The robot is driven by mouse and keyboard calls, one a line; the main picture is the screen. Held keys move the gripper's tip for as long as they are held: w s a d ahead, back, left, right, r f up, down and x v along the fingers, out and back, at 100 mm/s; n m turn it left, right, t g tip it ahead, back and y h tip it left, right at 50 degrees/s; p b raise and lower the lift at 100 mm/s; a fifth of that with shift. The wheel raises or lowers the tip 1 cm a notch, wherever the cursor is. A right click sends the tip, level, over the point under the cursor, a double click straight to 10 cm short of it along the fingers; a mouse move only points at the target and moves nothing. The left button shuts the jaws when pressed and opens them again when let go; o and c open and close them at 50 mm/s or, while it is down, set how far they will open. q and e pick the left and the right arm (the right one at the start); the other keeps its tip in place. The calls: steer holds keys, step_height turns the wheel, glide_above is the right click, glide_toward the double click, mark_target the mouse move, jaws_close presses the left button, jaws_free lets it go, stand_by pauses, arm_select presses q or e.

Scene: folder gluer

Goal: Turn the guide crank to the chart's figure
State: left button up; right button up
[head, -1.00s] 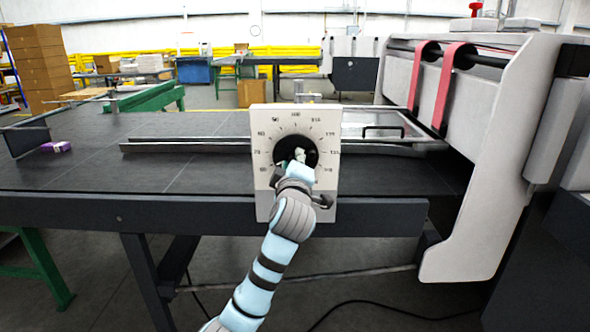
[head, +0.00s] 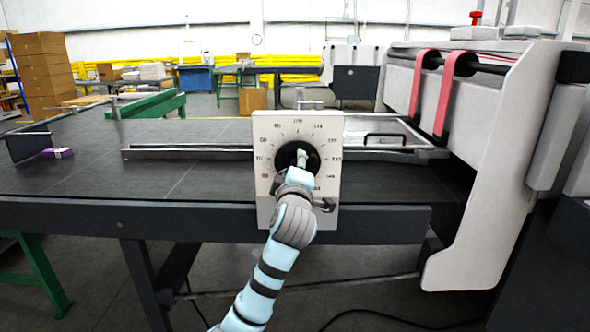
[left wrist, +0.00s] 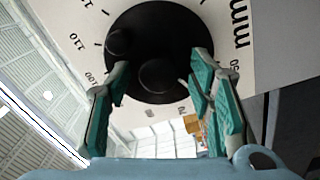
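The guide crank is a black disc (head: 284,158) on a pale upright dial plate (head: 265,205) with printed figures around it. In the left wrist view the disc (left wrist: 157,20) fills the top middle, with a round central hub (left wrist: 160,77) and a smaller black knob (left wrist: 118,42) off to its left. My left gripper (head: 302,163) is in front of the disc and hides part of it. In the left wrist view its fingers (left wrist: 160,80) are spread, one on each side of the hub, with the left fingertip near the knob. Contact cannot be told. My right gripper is out of view.
The plate stands at the front edge of a dark table (head: 90,180). A metal guide rail (head: 190,154) runs behind it. The machine's white side panel (head: 500,180) with red belts (head: 446,95) stands at right.

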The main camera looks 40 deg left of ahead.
arm_select(q)
steer(key=shift+d, duration=0.1)
steer(key=v, duration=1.2)
